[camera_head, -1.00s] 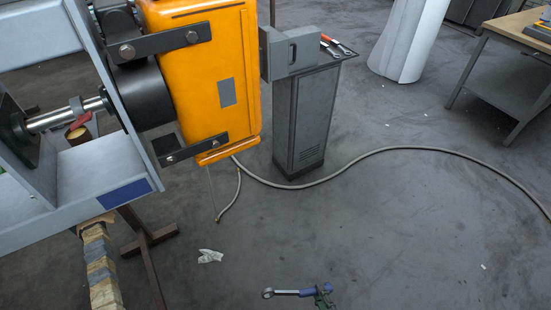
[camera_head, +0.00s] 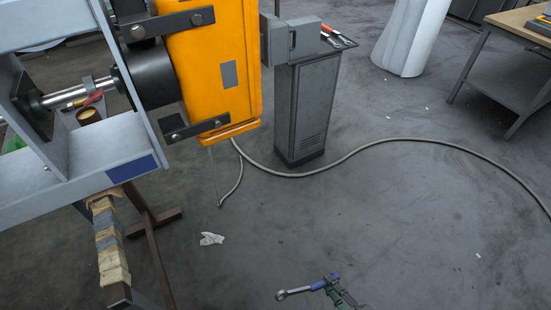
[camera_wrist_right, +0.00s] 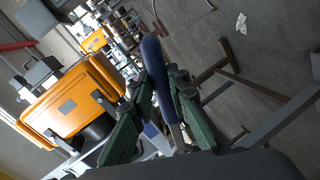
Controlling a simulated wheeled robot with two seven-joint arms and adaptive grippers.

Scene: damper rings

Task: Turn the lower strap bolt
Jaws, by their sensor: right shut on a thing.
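The orange housing (camera_head: 212,75) has a dark lower strap (camera_head: 200,127) across its bottom, with a strap bolt (camera_head: 176,137) near the strap's left end. A dark upper strap (camera_head: 168,22) also carries bolts. My right gripper (camera_head: 337,287) is low in the head view, shut on the blue handle of a wrench (camera_head: 293,292). The wrench's ring end points left, well apart from the strap bolt. In the right wrist view, the green fingers of my gripper (camera_wrist_right: 160,88) flank the blue handle (camera_wrist_right: 153,58); the housing (camera_wrist_right: 68,102) lies to the left. My left gripper is not in view.
A grey cabinet (camera_head: 307,110) with tools on top stands behind the housing. A hose (camera_head: 400,142) curves over the floor. A wrapped post (camera_head: 109,240) and a brown stand (camera_head: 152,240) are under the grey frame. A workbench (camera_head: 510,75) is far right.

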